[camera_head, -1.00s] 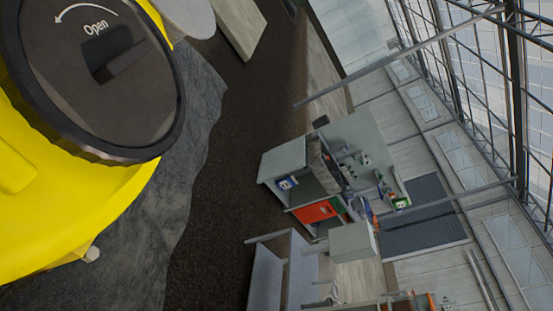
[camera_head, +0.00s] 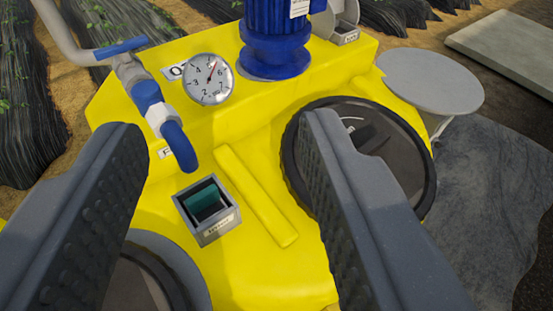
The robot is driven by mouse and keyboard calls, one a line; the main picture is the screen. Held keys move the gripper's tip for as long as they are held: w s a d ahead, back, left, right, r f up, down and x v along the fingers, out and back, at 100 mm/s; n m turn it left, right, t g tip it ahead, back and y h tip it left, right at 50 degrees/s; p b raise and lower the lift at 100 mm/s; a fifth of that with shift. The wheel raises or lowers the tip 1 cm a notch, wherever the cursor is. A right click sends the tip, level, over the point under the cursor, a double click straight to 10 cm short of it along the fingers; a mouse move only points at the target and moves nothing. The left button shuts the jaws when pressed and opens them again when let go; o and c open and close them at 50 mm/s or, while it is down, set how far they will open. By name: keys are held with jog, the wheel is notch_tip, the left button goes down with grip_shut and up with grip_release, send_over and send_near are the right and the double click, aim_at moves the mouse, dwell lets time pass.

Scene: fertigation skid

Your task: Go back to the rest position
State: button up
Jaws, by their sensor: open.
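My gripper (camera_head: 222,150) is open, with its two dark ribbed fingers wide apart and nothing between them. It is above the yellow skid (camera_head: 225,262). Between the fingers I see a small grey square holder (camera_head: 217,230) with a dark green insert and a label too small to read. The right finger covers part of a black round lid (camera_head: 405,155). The left finger covers part of another black round lid (camera_head: 135,285) at the bottom.
A pressure gauge (camera_head: 208,79), a blue-handled valve (camera_head: 148,98) and a blue motor (camera_head: 273,40) stand on the skid. A round grey table (camera_head: 432,80) is beside it at the right. Planted beds lie behind.

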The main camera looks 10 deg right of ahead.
jog(key=shift+f, duration=0.1)
notch_tip(320, 180, down, 16)
jog(key=b, duration=1.6)
jog(key=shift+f+b, duration=0.2)
jog(key=shift+b, duration=0.1)
jog(key=shift+r, duration=0.1)
jog(key=shift+c, duration=1)
